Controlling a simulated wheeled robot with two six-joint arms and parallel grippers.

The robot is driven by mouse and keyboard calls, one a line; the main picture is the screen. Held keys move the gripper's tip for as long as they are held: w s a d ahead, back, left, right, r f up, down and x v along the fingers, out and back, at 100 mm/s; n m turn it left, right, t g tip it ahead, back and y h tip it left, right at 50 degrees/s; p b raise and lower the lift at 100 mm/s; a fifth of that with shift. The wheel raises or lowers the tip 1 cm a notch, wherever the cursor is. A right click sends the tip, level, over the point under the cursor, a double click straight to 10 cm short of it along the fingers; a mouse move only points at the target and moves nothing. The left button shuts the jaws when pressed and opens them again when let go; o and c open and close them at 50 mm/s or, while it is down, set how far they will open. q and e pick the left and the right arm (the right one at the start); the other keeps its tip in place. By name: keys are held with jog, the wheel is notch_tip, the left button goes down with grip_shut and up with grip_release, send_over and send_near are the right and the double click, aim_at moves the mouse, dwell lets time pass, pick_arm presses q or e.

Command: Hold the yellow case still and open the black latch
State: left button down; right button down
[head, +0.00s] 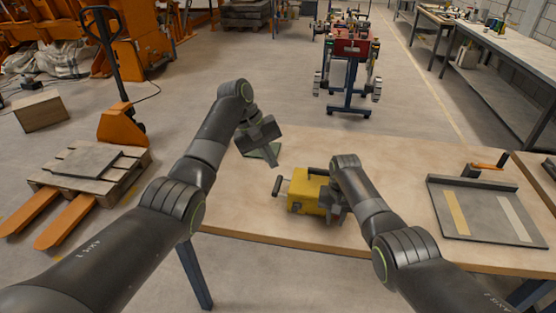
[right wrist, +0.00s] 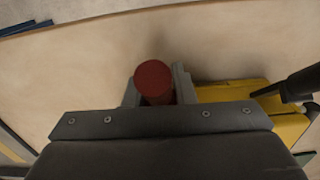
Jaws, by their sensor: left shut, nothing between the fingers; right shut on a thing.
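The yellow case (head: 307,192) sits on the wooden table, left of my right gripper (head: 338,212). A black bar with a grip (head: 280,186) sticks out on its left side. I cannot tell whether this is the black latch. In the right wrist view, the yellow case (right wrist: 262,95) is at the right, with a black bar (right wrist: 296,85) over it. My right gripper (right wrist: 156,88) is shut on a red round piece (right wrist: 153,78). The head view hides this piece. My left gripper (head: 270,155) is shut and empty, above the table behind and left of the case.
A greenish flat piece (head: 262,150) lies under my left gripper. A grey tray (head: 485,218) with two strips and an orange-handled crank (head: 487,165) is at the table's right. The tabletop (head: 400,160) behind the case is clear. A pallet (head: 95,165) stands on the floor at left.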

jog(key=c, duration=1.1)
grip_release()
jog(key=shift+d, duration=0.1)
jog(key=shift+r, duration=0.1)
